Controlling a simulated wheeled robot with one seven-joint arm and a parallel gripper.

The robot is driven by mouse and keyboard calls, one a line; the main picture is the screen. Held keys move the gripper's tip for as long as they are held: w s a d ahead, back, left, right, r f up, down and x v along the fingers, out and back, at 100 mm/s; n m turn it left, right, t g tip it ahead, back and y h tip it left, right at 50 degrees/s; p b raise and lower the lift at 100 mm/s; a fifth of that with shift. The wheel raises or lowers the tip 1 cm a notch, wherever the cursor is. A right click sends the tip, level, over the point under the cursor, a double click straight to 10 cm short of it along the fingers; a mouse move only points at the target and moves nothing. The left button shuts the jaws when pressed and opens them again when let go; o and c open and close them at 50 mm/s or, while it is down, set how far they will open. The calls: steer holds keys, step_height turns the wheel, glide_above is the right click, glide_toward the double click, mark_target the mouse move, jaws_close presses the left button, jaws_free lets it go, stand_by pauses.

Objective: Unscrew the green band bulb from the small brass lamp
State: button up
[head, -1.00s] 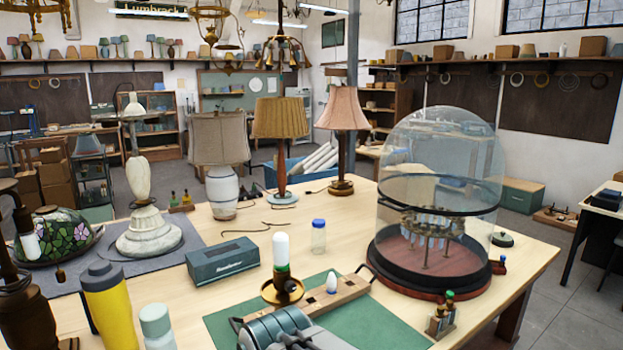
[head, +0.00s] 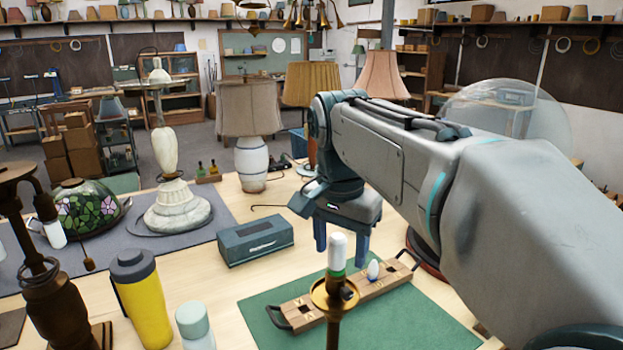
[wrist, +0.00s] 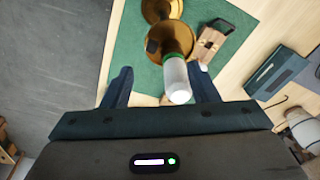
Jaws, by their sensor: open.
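The green band bulb (head: 337,251) is white with a green band at its base and stands upright in the small brass lamp (head: 333,299). My gripper (head: 343,254) is open, its fingers pointing down behind the bulb in the head view. Nothing is gripped.
A wooden holder (head: 400,291) with a small white bulb (head: 374,270) lies on the green mat (head: 390,325) close to the lamp. A grey-green box (head: 256,240), yellow bottle (head: 142,298) and pale jar (head: 195,325) stand left. The glass dome (head: 505,108) is partly behind my arm.

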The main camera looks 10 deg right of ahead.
mark_target(337, 255)
steer(key=w+r+m, duration=0.1)
steer(key=r, duration=0.1)
steer(key=w+r+m, duration=0.1)
steer(key=r+m, duration=0.1)
steer(key=r, duration=0.1)
steer(key=w+r+m, duration=0.1)
steer(key=r+m, duration=0.1)
steer(key=r, duration=0.1)
steer(key=shift+w+a+r+g+h, duration=0.1)
steer(key=shift+a+r+g+h, duration=0.1)
steer(key=shift+a+g+h, duration=0.15)
steer(key=f, duration=0.4)
steer(key=d+f, duration=0.1)
steer(key=f, duration=0.8)
steer(key=shift+w+d+f+p, duration=0.25)
steer(key=shift+d+f+p, duration=0.05)
steer(key=c, duration=1)
steer(key=shift+o, duration=1)
steer(key=shift+c, duration=1)
steer(key=n, duration=0.7)
steer(key=shift+n, duration=0.3)
